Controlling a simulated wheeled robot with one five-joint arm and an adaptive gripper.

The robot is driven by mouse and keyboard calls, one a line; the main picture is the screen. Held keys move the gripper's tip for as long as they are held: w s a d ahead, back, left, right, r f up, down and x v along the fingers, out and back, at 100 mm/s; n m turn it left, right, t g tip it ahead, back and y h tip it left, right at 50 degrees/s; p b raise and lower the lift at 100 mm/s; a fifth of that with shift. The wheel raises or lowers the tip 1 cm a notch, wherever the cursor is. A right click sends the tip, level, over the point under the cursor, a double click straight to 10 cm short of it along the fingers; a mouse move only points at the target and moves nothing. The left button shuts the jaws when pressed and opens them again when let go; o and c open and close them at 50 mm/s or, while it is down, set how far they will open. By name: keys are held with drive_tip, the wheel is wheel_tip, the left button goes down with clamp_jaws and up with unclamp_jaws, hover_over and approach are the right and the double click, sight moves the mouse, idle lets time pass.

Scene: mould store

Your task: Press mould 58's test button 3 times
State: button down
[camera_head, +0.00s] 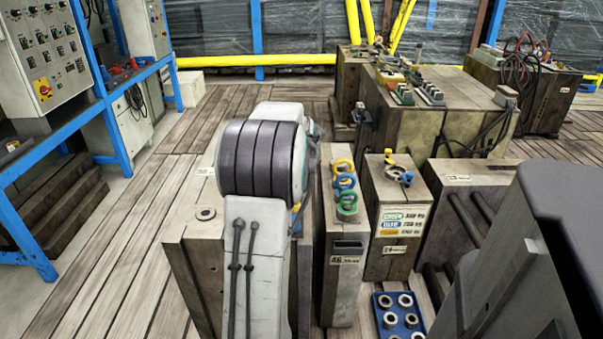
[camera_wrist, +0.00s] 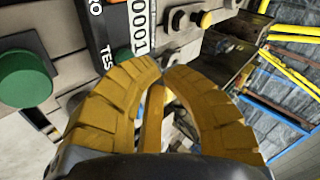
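In the wrist view, the two yellow ribbed fingers of my gripper (camera_wrist: 161,68) curve together, their tips meeting or nearly so, with nothing seen held between them. Just beyond the tips is a dark panel (camera_wrist: 103,40) with a partly covered label starting "TES" and a white counter (camera_wrist: 141,28) that looks like 00001. A large round green button (camera_wrist: 25,78) is at the left. I cannot tell which part is the test button, nor read 58 on any mould. In the head view my arm hides the gripper.
In the head view, a narrow mould with coloured eyebolts (camera_head: 342,250) and a mould with coloured labels (camera_head: 397,205) stand right of my arm. A blue tray of rings (camera_head: 383,333) lies in front. A large mould block (camera_head: 400,125) is behind. Plank floor (camera_head: 135,230) is clear on the left.

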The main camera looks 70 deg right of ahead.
drive_tip(key=shift+r+p, duration=1.8)
drive_tip(key=shift+r, duration=0.65)
drive_tip(key=c, duration=1.9)
unclamp_jaws()
clamp_jaws()
wheel_tip(320, 180, up, 4)
drive_tip(key=p, duration=0.6)
drive_tip(key=shift+s+p, duration=0.1)
drive_tip(key=shift+p, duration=0.3)
drive_tip(key=shift+f, duration=0.25)
